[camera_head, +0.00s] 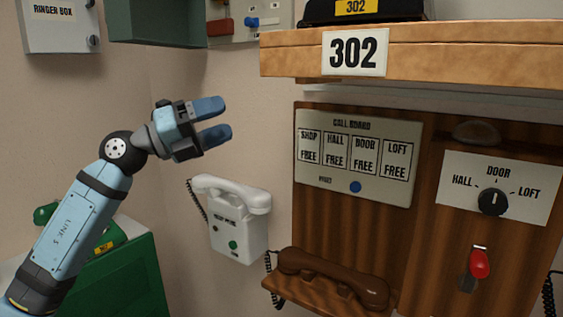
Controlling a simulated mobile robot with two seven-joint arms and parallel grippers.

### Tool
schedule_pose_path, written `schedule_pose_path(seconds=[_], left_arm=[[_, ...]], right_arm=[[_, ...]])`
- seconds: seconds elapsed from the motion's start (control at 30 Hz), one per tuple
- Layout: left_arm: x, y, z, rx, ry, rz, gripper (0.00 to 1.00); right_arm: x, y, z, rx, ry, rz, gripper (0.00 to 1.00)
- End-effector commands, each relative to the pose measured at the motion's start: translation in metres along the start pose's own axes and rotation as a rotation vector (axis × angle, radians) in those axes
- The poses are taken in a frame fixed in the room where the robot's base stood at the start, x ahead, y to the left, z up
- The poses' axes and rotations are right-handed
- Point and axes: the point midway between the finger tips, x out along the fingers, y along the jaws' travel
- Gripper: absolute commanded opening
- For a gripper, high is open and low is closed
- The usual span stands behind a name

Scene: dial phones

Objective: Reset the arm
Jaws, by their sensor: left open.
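My left gripper (212,120) is at the upper left centre in the head view, with its two blue fingers apart and nothing between them. It is in the air, pointing right, left of the wooden cabinet and above the white wall phone (238,235). My left arm (78,225) comes in from the lower left. My right gripper does not show.
The wooden cabinet carries a call board (357,157), a dial knob (492,202) and a red-handled lever (479,265). A brown handset (332,278) rests on its ledge. A wooden shelf (450,55) marked 302 juts out above. A green phone (105,238) is partly behind my arm.

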Motion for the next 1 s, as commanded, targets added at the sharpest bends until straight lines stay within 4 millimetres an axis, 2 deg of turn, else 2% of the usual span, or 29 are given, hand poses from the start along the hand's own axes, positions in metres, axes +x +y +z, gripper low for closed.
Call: schedule_pose_path(seconds=[0.03, 0.27, 0.47, 0.57, 0.67, 0.77, 0.8, 0.9, 1.0], left_arm=[[-0.007, 0.023, -0.017, -0.096, -0.031, -0.042, 0.63], [-0.049, 0.103, -0.078, -0.499, -0.253, -0.194, 0.63], [-0.102, 0.179, -0.14, -0.856, -0.518, -0.233, 0.63], [-0.133, 0.216, -0.18, -1.032, -0.666, -0.218, 0.63], [-0.166, 0.252, -0.227, -1.207, -0.82, -0.182, 0.63], [-0.201, 0.281, -0.281, -1.381, -0.976, -0.124, 0.63], [-0.215, 0.292, -0.306, -1.45, -1.039, -0.095, 0.63], [-0.249, 0.31, -0.367, -1.611, -1.186, -0.013, 0.63], [-0.276, 0.319, -0.422, -1.744, -1.303, 0.067, 0.63]], right_arm=[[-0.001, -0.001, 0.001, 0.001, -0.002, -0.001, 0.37], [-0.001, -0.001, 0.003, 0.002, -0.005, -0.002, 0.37], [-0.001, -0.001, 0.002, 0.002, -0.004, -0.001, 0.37], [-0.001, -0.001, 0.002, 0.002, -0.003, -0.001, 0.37], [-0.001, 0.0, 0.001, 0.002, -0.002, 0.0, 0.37], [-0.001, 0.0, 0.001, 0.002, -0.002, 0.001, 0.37], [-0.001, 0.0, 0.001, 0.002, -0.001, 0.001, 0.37], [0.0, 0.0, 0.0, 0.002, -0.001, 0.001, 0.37], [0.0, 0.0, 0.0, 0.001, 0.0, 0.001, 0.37]])
